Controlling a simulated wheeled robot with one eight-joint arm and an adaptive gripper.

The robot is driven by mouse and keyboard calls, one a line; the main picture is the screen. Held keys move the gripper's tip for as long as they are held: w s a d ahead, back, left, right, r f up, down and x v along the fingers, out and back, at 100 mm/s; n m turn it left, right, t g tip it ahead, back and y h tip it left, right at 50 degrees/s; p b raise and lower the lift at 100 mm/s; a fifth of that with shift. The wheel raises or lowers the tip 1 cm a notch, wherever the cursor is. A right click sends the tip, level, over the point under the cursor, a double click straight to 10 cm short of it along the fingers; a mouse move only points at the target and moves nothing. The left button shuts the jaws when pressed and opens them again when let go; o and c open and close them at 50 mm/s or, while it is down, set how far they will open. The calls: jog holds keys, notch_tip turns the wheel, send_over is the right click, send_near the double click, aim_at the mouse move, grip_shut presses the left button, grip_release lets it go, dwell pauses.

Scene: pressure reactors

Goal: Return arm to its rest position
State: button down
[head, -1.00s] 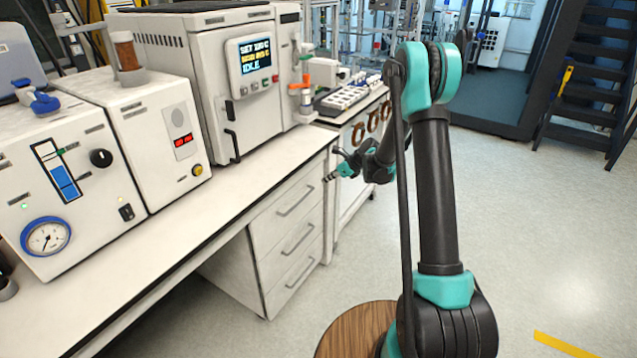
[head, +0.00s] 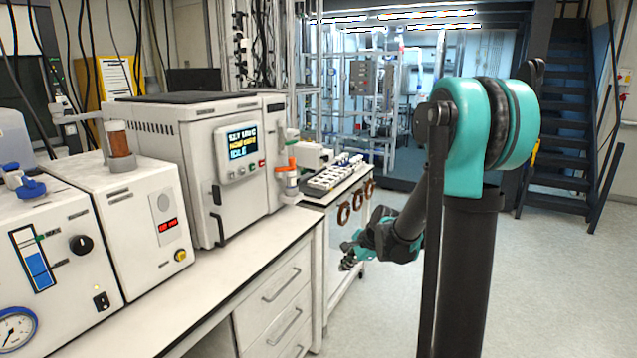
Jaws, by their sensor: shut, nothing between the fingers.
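My arm rises at the right of the head view, its teal and black elbow joint high in the picture and its far part behind it. My gripper (head: 348,260) is at the far end of the arm, small and dark, in front of the right end of the bench. It looks shut, and nothing shows between the fingers. It hangs in free air, apart from the bench drawers and the shelf behind it.
A white bench (head: 225,268) on the left carries a white oven-like unit (head: 190,135) with a lit screen and a control box (head: 60,245) with a gauge. A tray of vials (head: 335,175) stands beyond. Open floor (head: 560,280) lies right; dark stairs (head: 570,120) stand behind.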

jog(key=s+d+n+h, duration=0.1)
jog(key=s+d+n, duration=0.2)
jog(key=s+n, duration=0.2)
jog(key=s+d+f+n+h, duration=0.1)
jog(key=s+d+n, duration=0.3)
jog(key=s, duration=0.7)
jog(key=s+d+f+n+h, duration=0.1)
jog(key=s+d+n+h, duration=0.1)
jog(key=s+n, duration=0.3)
jog(key=s+d, duration=0.1)
jog(key=s, duration=0.3)
jog(key=shift+d+n+h, duration=0.25)
jog(key=shift+n+h, duration=0.15)
jog(key=shift+w+a, duration=0.1)
